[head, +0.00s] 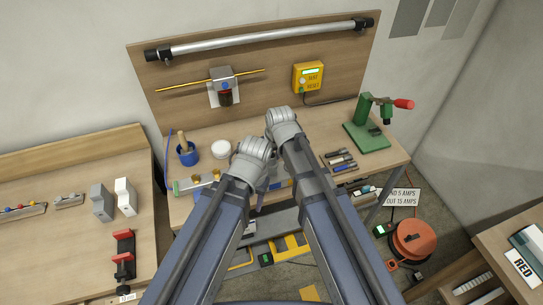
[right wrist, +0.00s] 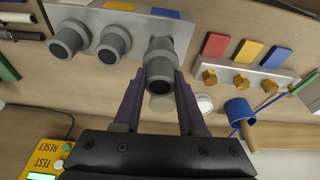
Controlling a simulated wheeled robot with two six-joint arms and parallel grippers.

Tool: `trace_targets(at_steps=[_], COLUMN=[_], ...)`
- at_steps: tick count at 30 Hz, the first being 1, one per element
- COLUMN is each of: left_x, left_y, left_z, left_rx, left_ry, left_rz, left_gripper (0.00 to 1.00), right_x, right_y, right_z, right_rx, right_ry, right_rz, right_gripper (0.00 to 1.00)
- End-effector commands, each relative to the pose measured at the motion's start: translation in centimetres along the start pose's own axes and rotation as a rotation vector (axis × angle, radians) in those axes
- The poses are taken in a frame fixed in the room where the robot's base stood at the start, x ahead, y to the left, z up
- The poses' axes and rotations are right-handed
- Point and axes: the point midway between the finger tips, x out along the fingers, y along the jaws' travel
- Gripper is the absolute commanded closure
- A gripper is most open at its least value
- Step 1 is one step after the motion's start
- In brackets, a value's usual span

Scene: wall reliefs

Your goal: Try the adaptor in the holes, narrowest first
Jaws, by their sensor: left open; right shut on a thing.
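A middle socket (right wrist: 113,43) and a left socket (right wrist: 70,39) have dark round openings. In the head view my right gripper (head: 283,124) is over the bench and hides the adaptor. My left gripper (head: 253,157) is open, lower and to the left; its fingertips are mostly hidden.
A second plate with brass hex pieces (right wrist: 241,83) and colour tags is beside the sockets. A blue cup (head: 187,155), white lid (head: 221,149), dark-handled tools (head: 341,161) and green press (head: 370,130) stand around. A yellow test box (head: 308,77) hangs on the back board.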

Motion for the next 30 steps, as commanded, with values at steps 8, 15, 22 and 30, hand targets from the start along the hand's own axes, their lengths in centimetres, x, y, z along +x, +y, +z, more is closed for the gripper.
trace_targets(at_steps=[8, 15, 22, 30], left_x=[0.3, 0.9, 1.4, 2.0], left_y=[0.0, 0.1, 0.1, 0.2], left_z=[0.0, -0.1, -0.1, -0.1], left_rx=[0.0, 0.0, 0.0, 0.0], left_ry=[0.0, 0.0, 0.0, 0.0], left_rz=[0.0, 0.0, 0.0, 0.0], left_gripper=[0.5, 0.5, 0.5, 0.5], right_x=[0.3, 0.8, 1.4, 2.0], right_y=[0.0, 0.0, 0.0, 0.0], right_z=[0.1, 0.2, 0.4, 0.6], right_rx=[0.0, 0.0, 0.0, 0.0], right_ry=[0.0, 0.0, 0.0, 0.0], right_rz=[0.0, 0.0, 0.0, 0.0], right_gripper=[1.0, 1.0, 1.0, 1.0])
